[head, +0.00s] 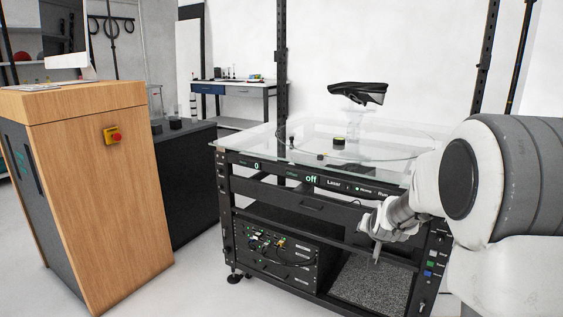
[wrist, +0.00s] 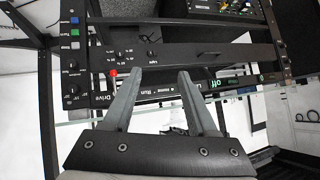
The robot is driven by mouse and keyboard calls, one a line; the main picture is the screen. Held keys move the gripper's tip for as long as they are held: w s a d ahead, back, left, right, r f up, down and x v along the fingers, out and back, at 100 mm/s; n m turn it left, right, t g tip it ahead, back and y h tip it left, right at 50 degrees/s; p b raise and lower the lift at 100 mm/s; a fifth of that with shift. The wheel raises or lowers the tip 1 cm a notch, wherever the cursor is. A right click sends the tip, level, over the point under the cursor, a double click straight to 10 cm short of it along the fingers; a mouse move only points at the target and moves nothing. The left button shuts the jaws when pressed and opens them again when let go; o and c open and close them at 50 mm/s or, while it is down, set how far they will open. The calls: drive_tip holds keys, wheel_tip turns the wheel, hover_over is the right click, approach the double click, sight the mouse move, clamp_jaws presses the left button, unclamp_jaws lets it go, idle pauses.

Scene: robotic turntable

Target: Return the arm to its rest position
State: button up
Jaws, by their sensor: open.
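My arm (head: 490,175) comes in from the right in the head view, with my gripper (head: 372,240) low in front of the turntable rack's front panel (head: 310,176). In the wrist view my gripper's two fingers (wrist: 160,75) are spread apart with nothing between them. Past the fingers is the rack's front panel, seen turned over, with knobs, a red-tipped switch (wrist: 113,72) and a green "off" display (wrist: 216,83). I cannot tell whether the fingertips touch the panel.
The glass turntable top (head: 400,140) carries a black object (head: 357,93) on a clear stand and a small black-and-yellow piece (head: 339,141). A wooden cabinet (head: 85,180) with a red emergency button (head: 112,135) stands left. White floor is free between the cabinet and rack.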

drive_tip(key=s+a+r+n+g+y, duration=0.1)
drive_tip(key=s+a+r, duration=0.3)
drive_tip(key=s, duration=0.5)
drive_tip(key=s+a+r+n+g+y, duration=0.1)
drive_tip(key=s+a+r+n, duration=0.15)
drive_tip(key=s+r, duration=0.45)
drive_tip(key=s+a+f+n+g, duration=0.1)
drive_tip(key=s+f, duration=0.1)
drive_tip(key=s, duration=0.9)
drive_tip(key=s+a+f+n+g, duration=0.1)
drive_tip(key=s+a, duration=0.1)
drive_tip(key=s, duration=0.8)
wheel_tip(320, 180, up, 28)
drive_tip(key=p, duration=2.8)
drive_tip(key=shift+w+r+p, duration=0.15)
drive_tip(key=shift+r+p, duration=0.1)
drive_tip(key=shift+p, duration=0.05)
